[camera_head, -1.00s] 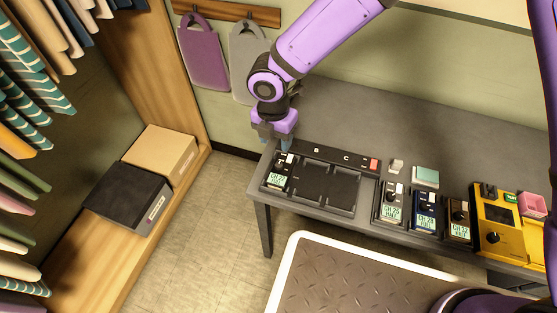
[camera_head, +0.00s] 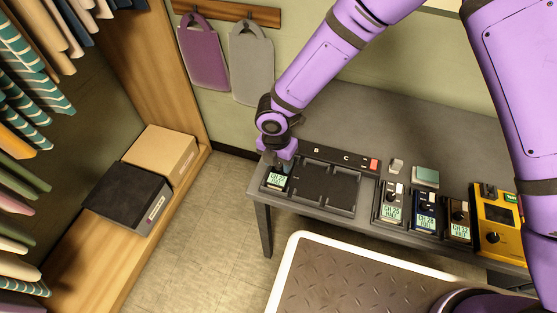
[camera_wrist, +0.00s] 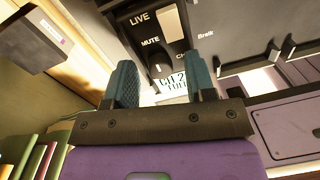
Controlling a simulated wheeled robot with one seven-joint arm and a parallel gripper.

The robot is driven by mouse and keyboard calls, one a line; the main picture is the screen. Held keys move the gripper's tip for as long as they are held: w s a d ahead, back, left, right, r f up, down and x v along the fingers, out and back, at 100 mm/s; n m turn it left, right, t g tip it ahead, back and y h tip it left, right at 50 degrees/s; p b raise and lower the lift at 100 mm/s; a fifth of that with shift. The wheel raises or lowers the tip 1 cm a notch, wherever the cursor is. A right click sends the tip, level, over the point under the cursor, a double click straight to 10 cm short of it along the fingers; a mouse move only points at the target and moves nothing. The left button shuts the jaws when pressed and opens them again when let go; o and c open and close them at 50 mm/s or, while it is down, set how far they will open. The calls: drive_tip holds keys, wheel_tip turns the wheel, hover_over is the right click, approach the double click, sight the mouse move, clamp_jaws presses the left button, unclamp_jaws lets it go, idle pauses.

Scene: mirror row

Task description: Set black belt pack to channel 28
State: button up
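The black belt pack (camera_head: 274,184) sits in the leftmost bay of the dark dock on the table. In the wrist view its face (camera_wrist: 158,35) shows the words LIVE and MUTE, a pale switch (camera_wrist: 172,20) and a dark knob (camera_wrist: 158,70). Its lit display (camera_wrist: 172,83) begins "CH 2"; the last digit is not clear. My gripper (camera_head: 277,165) is over the pack. In the wrist view its two teal fingers (camera_wrist: 164,72) are apart, one on each side of the knob, with nothing visibly clamped. Whether they touch the pack cannot be told.
The dock (camera_head: 325,187) has empty bays right of the pack. A grey pack (camera_head: 391,206), a blue pack (camera_head: 426,211), a brown pack (camera_head: 458,218) and a yellow device (camera_head: 497,230) stand further right. Two boxes (camera_head: 128,196) (camera_head: 161,154) lie on the bench at left.

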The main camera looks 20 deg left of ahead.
clamp_jaws()
drive_tip(key=shift+m, duration=0.7)
drive_tip(key=m, duration=0.3)
drive_tip(key=shift+m, duration=2.5)
